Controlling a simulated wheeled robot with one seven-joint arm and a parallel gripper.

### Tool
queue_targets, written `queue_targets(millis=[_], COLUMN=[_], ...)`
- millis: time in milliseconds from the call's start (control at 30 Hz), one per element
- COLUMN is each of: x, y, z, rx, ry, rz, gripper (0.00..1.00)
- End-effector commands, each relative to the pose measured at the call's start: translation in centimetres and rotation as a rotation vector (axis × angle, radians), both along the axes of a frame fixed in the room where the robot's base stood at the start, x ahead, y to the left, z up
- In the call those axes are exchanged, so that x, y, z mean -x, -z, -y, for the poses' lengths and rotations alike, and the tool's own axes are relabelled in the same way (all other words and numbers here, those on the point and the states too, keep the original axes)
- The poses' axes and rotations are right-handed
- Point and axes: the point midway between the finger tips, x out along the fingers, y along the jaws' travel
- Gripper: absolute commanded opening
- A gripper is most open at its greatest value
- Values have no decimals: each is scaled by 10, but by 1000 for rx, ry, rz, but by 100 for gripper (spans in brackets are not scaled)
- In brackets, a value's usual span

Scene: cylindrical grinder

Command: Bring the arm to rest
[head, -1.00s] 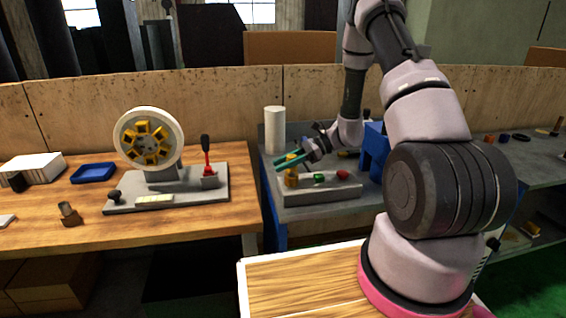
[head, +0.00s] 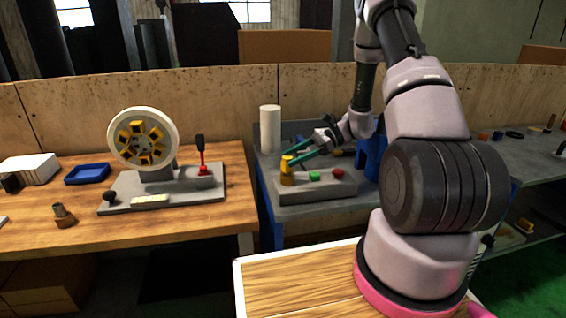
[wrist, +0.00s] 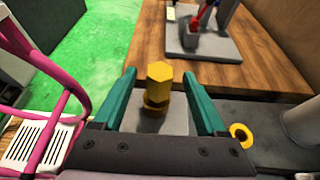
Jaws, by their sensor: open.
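My gripper (head: 293,153) is open, with its green fingers above the grey block (head: 318,192) on the right-hand bench. A yellow hex-headed piece (head: 287,171) stands upright at the left end of that block. In the wrist view the yellow piece (wrist: 156,84) shows between and beyond the two spread fingers, with a gap on each side. My arm reaches over from the right of the head view and is bent down toward the bench.
A grinder model with a round wheel (head: 143,139) and a red lever (head: 202,168) stands on the wooden bench. A blue tray (head: 88,174) lies left of it. A white cylinder (head: 270,130) stands behind the block. Green (head: 314,176) and red (head: 337,172) pieces sit on the block.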

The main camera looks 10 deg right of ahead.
Motion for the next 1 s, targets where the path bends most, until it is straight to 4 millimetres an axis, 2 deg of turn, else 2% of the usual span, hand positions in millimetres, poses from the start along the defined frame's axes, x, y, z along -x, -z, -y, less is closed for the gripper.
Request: queue_targets(millis=[200,533,667,767,1000], x=[0,0,2,7,42], y=[-7,-8,-19,-40,-121], z=[18,18,17,13,4], rx=[0,1,19,58,250], ry=[0,-1,-21,-65,-248], rz=[-1,1,23,69,279], gripper=[75,75,75,75,75])
